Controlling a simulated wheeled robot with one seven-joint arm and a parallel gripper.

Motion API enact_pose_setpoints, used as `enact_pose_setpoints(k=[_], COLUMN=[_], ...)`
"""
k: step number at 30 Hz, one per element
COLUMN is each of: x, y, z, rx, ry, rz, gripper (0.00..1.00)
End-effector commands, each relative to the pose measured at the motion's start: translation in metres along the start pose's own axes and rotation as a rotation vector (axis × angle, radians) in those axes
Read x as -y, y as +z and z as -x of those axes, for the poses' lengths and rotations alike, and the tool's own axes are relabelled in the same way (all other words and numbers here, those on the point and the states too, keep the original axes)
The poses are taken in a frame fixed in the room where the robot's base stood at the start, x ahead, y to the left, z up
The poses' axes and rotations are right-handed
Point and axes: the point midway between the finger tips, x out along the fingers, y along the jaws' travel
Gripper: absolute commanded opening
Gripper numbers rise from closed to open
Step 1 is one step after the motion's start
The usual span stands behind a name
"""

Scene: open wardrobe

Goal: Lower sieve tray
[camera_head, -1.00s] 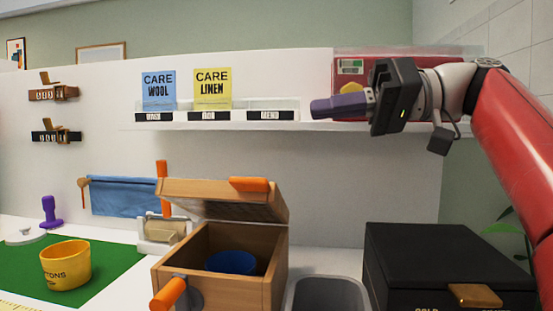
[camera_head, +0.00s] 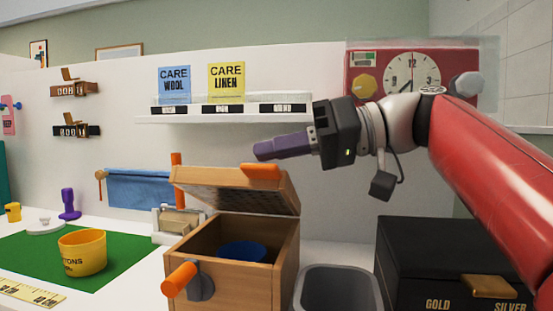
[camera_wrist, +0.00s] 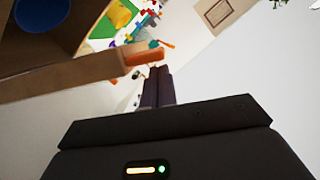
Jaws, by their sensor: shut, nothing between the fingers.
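A wooden box (camera_head: 235,290) stands on the counter with a tilted, raised mesh-bottomed panel (camera_head: 235,192), which looks like the sieve tray. An orange tab (camera_head: 261,171) sits on the panel's upper edge, also seen in the wrist view (camera_wrist: 143,57). A blue round bowl (camera_head: 242,251) lies inside the box. My gripper (camera_head: 262,150) has purple fingers pressed together and empty. Its tips are just above the orange tab in the head view, and close to it in the wrist view (camera_wrist: 156,82). I cannot tell whether they touch.
An orange-knobbed crank (camera_head: 180,279) sticks out of the box's front. A grey bin (camera_head: 338,290) and a black box (camera_head: 440,255) stand to the right. A yellow cup (camera_head: 82,255) is on a green mat at left. A shelf (camera_head: 225,115) with care cards is behind.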

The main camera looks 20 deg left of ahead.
Motion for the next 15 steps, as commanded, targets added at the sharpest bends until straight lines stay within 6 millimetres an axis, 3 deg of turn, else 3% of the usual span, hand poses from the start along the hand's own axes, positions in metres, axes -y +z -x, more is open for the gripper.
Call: enact_pose_setpoints(k=[15], x=[-0.0008], y=[0.0088], z=[-0.0018], rx=[0.000], ry=[0.003], rz=[0.012], gripper=[0.00])
